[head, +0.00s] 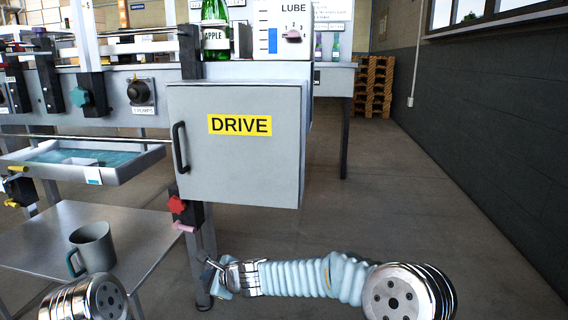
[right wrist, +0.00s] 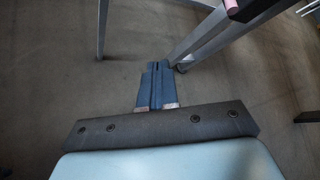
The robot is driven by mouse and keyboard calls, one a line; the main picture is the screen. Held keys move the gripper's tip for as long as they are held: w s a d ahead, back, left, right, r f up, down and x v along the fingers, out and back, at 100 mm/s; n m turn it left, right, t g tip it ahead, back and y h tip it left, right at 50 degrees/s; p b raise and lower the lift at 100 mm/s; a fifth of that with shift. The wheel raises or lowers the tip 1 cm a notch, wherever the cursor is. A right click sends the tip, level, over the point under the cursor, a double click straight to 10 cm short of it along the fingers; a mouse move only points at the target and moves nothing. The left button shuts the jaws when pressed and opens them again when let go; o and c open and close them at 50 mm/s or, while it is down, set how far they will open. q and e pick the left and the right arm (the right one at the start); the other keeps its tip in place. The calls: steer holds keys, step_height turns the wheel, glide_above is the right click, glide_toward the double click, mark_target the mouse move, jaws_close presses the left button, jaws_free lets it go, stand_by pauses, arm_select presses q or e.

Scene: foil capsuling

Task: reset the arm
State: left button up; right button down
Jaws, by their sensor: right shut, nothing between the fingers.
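My right arm comes in from the lower right in the head view, with a pale blue ribbed sleeve. My right gripper (head: 214,272) is at its left end, low in front of the machine's leg. In the right wrist view the two blue fingers (right wrist: 156,68) are together with nothing between them, above the bare floor. Of my left arm only a round metal joint shows at the lower left; my left gripper is out of view.
A grey cabinet with a yellow DRIVE label (head: 240,125) stands ahead, above my right gripper. A red knob (head: 177,204) and pink peg (head: 184,227) stick out below it. A mug (head: 92,247) stands on a metal table (head: 140,232). The floor to the right is clear.

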steer(key=s+d+f+n+g+h, duration=0.1)
steer(key=s+d+f+n+h, duration=0.15)
steer(key=d+f, duration=0.9)
steer(key=s+d+f+n+g+h, duration=0.3)
steer(key=s+d+f+n, duration=0.5)
steer(key=s+d+f, duration=0.75)
steer(key=s+d+f+n+g, duration=0.1)
steer(key=s+d+f+n, duration=0.15)
steer(key=s, duration=0.35)
steer(key=s+d+f+n+g, duration=0.1)
steer(key=s+d+f+n, duration=0.15)
steer(key=s, duration=0.35)
step_height(320, 180, up, 18)
steer(key=p, duration=1.7)
steer(key=shift+s+p, duration=0.3)
steer(key=shift+s, duration=0.05)
steer(key=shift+a+y, duration=0.1)
steer(key=shift+y, duration=0.15)
